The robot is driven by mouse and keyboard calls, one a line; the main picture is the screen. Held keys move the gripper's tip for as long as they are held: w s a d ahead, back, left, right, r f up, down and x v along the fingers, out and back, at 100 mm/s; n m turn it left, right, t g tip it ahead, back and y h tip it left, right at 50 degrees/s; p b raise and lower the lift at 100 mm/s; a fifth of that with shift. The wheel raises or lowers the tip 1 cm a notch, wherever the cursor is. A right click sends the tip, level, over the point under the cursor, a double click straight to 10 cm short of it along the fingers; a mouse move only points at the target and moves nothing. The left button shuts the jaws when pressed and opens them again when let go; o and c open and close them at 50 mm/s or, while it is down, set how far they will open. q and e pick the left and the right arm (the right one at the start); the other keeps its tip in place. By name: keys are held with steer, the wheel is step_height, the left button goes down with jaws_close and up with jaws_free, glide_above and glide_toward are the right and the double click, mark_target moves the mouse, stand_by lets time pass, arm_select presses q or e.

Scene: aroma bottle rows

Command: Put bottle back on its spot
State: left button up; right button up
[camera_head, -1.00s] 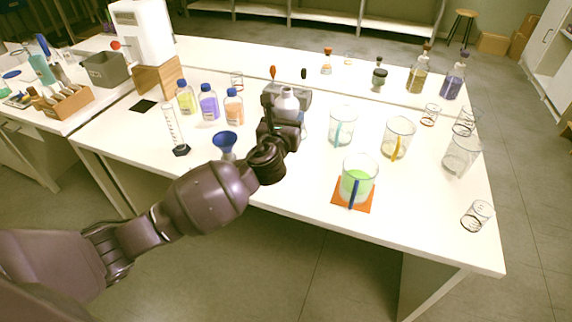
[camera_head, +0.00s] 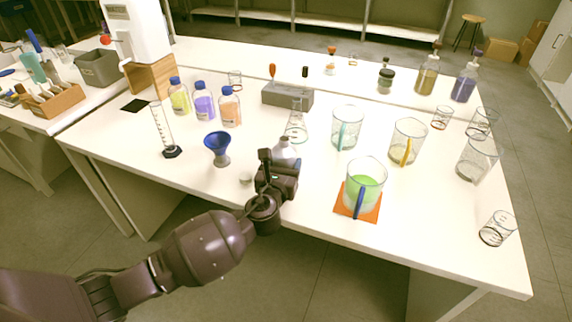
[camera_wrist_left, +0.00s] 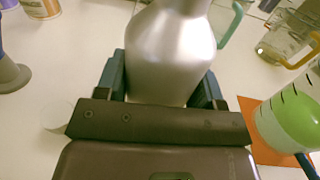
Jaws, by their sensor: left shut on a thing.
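A silver-grey metal bottle (camera_head: 284,148) stands upright in my left gripper (camera_head: 279,166), near the front edge of the white table. In the left wrist view the bottle (camera_wrist_left: 170,60) fills the middle, between the two fingers (camera_wrist_left: 164,88), which are shut on it. Its base is hidden by the gripper in both views, so I cannot tell whether it touches the table. A yellow bottle (camera_head: 179,98), a purple bottle (camera_head: 204,103) and an orange bottle (camera_head: 230,108) stand in a row at the back left. My right gripper is not in view.
A small white disc (camera_head: 246,178) and a blue funnel (camera_head: 217,143) are left of the gripper. A conical flask (camera_head: 296,128) and grey block (camera_head: 287,96) stand behind. A green-filled beaker (camera_head: 363,190) on an orange mat (camera_head: 345,207) stands right. A black square (camera_head: 135,105) lies far left.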

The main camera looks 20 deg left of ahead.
arm_select(q)
steer(key=shift+r, duration=0.15)
steer(key=shift+f, duration=0.2)
steer(key=o, duration=1.1)
